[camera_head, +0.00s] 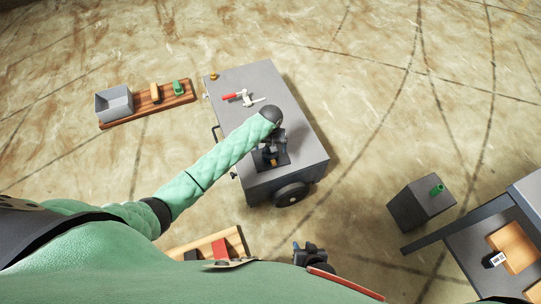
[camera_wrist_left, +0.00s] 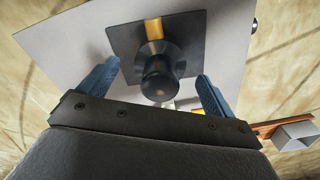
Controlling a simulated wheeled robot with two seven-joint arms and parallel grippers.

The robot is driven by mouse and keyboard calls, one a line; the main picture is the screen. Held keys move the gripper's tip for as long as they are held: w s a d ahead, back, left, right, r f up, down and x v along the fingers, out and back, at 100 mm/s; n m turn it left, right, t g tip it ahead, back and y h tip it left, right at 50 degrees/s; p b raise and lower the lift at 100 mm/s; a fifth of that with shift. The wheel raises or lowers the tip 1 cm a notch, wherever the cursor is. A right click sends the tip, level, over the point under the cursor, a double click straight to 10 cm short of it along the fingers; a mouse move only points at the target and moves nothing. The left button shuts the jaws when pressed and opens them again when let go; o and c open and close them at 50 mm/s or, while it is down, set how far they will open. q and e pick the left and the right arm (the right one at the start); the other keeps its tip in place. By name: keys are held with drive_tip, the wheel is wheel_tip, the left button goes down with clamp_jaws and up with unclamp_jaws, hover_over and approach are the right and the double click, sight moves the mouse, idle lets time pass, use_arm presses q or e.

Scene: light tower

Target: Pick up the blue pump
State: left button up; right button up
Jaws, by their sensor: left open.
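No plainly blue pump shows in either view. A dark round-knobbed fitting (camera_wrist_left: 160,78) stands on a square black plate (camera_wrist_left: 195,30) on the grey cart top. A yellow-orange strip shows on the plate beside its base. The plate also shows in the head view (camera_head: 259,165), partly hidden by my left gripper (camera_head: 270,150). In the left wrist view, the blue fingers of my left gripper (camera_wrist_left: 155,80) are spread, one on each side of the knob; contact cannot be told. My right gripper (camera_head: 310,256) is small and dark at the bottom of the head view.
The grey cart (camera_head: 290,110) carries a red-handled valve (camera_head: 238,97). A wooden board (camera_head: 145,113) at left holds a grey bin (camera_head: 113,102), a yellow piece and a green piece. A dark box (camera_head: 418,207) with a green part stands at right. Floor around the cart is mostly clear.

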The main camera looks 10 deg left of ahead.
sight(264, 160)
use_arm(q)
wheel_tip(264, 160, down, 4)
drive_tip(key=shift+r, duration=0.1)
drive_tip(key=c, duration=1.8)
drive_tip(key=shift+r, duration=0.1)
drive_tip(key=shift+c, duration=0.6)
drive_tip(key=shift+r, duration=0.1)
